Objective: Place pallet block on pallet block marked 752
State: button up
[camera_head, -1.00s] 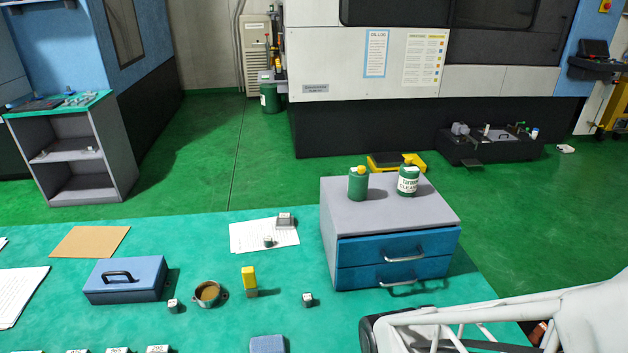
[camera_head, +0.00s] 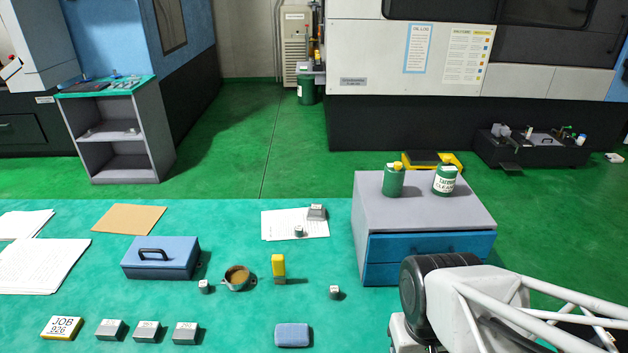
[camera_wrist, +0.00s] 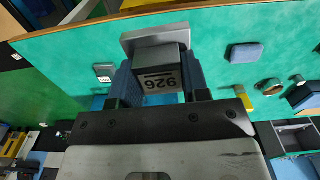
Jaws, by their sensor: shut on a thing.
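A grey pallet block marked 926 (camera_wrist: 157,74), with a wider pale plate at its far end, sits between the two fingers of my gripper (camera_wrist: 155,85) in the wrist view. My gripper is shut on it. A smaller grey block with a white label (camera_wrist: 104,73) lies on the green mat to the left; its marking is too small to read. In the head view, a row of grey labelled blocks (camera_head: 149,331) stands at the front left; I cannot read 752 on any. My gripper is not in the head view; only my arm shows at the lower right.
A JOB 926 sign (camera_head: 62,327) stands left of the row. A blue pad (camera_head: 292,335), yellow-topped item (camera_head: 279,266), cup (camera_head: 238,278), blue box (camera_head: 161,258) and drawer cabinet (camera_head: 425,215) with two bottles stand on the bench.

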notch_tip(320, 180, up, 3)
jog(key=shift+f, duration=0.15)
jog(key=shift+w+a+r, duration=0.1)
jog(key=shift+w+r, duration=0.1)
jog(key=shift+w, duration=0.35)
jog(key=shift+w+a+r, duration=0.1)
jog(key=shift+w+r, duration=0.1)
jog(key=shift+w, duration=0.3)
jog(key=w+a+r, duration=0.1)
jog(key=w+a, duration=0.2)
jog(key=w, duration=0.9)
jog(key=w+a, duration=0.3)
jog(key=w, duration=0.9)
jog(key=w+a+r, duration=0.1)
jog(key=w+a, duration=0.1)
jog(key=w, duration=1)
jog(key=w+a+f, duration=0.4)
jog(key=w, duration=0.4)
notch_tip(320, 180, down, 10)
jog(key=shift+d+m, duration=0.3)
jog(key=shift+w, duration=0.2)
send_over(316, 207)
jog(key=shift+w+f, duration=0.1)
jog(key=shift+f, duration=0.6)
